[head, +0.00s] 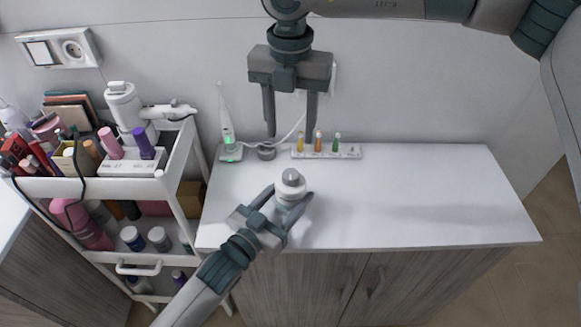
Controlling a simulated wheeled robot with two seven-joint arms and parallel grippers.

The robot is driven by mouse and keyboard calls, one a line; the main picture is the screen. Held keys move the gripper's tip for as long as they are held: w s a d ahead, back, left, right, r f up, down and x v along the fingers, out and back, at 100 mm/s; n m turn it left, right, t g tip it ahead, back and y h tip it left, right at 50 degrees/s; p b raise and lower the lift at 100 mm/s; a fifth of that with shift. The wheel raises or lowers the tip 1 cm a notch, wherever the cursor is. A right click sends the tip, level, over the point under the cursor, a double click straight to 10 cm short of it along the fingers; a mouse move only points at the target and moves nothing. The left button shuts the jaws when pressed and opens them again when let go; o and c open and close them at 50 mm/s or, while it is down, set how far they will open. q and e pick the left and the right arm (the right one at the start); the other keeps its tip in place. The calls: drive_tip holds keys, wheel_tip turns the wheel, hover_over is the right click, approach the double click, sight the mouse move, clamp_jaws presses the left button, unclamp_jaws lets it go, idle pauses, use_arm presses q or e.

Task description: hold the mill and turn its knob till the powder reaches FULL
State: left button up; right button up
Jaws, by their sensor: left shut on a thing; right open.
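The mill (291,187) is a small white body with a grey knob on top, standing upright near the front left of the white counter. My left gripper (293,202) is shut on the mill's body, its fingers on either side below the knob. My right gripper (291,128) points down behind and above the mill, open and empty, with its fingertips near the back of the counter. The powder and any FULL mark cannot be made out at this size.
A white rack (326,151) with several coloured vials stands at the counter's back. A toothbrush-like device (228,125) on a lit base stands left of it, with a cable. A cosmetics cart (90,187) stands at the left. The counter's right half (440,195) is clear.

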sight(291, 174)
wheel_tip(291, 174, down, 12)
idle(0.7)
drive_tip(key=c, duration=1.1)
